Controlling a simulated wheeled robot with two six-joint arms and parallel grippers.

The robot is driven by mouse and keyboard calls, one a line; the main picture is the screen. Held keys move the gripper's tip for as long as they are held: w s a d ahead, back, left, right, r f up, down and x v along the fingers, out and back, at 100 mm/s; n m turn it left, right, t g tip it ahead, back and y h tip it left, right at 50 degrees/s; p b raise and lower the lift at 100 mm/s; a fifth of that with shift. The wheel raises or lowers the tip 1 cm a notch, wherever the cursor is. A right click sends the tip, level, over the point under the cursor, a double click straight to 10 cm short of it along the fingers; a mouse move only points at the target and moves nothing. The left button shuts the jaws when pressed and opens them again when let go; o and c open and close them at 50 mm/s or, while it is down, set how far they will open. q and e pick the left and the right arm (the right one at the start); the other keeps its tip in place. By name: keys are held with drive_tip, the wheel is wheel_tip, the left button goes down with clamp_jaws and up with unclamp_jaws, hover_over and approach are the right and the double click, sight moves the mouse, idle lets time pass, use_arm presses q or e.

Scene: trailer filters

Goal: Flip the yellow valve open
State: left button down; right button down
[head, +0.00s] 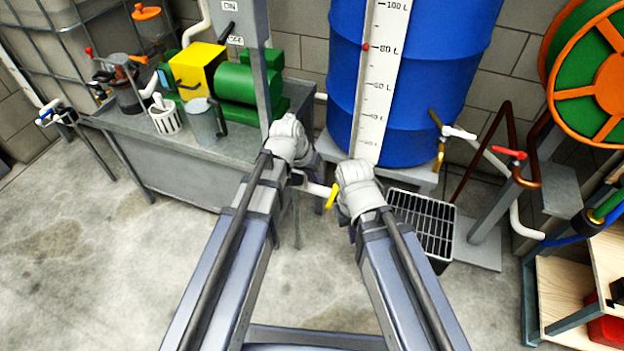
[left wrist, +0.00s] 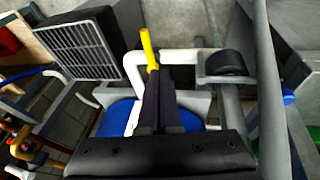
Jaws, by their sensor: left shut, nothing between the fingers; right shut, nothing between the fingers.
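The yellow valve handle (head: 332,196) sits on a white pipe (head: 314,187) low between the workbench and the blue barrel, between my two wrists in the head view. In the left wrist view, the yellow handle (left wrist: 149,48) lies just beyond and slightly left of my left gripper's tips (left wrist: 163,73). The left fingers are shut and empty. I cannot tell if they touch the handle. In the head view my left gripper (head: 290,142) is mostly hidden by its own wrist. My right gripper (head: 358,188) is shut and empty, close right of the handle, its fingers mostly hidden.
The blue barrel (head: 425,85) stands behind. A metal grate (head: 424,222) lies low on the right. A workbench (head: 238,149) with a yellow and green pump stands at left. The left floor is clear.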

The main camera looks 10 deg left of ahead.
sight(333, 196)
use_arm(q)
drive_tip(key=b+x, duration=0.2)
drive_tip(key=s+b+x, duration=0.1)
drive_tip(key=b+x, duration=0.1)
drive_tip(key=x, duration=0.1)
drive_tip(key=d+b+x, duration=0.1)
drive_tip(key=b+x, duration=0.1)
drive_tip(key=shift+s+d+f, duration=0.1)
drive_tip(key=shift+d+f, duration=0.1)
drive_tip(key=shift+f, duration=0.15)
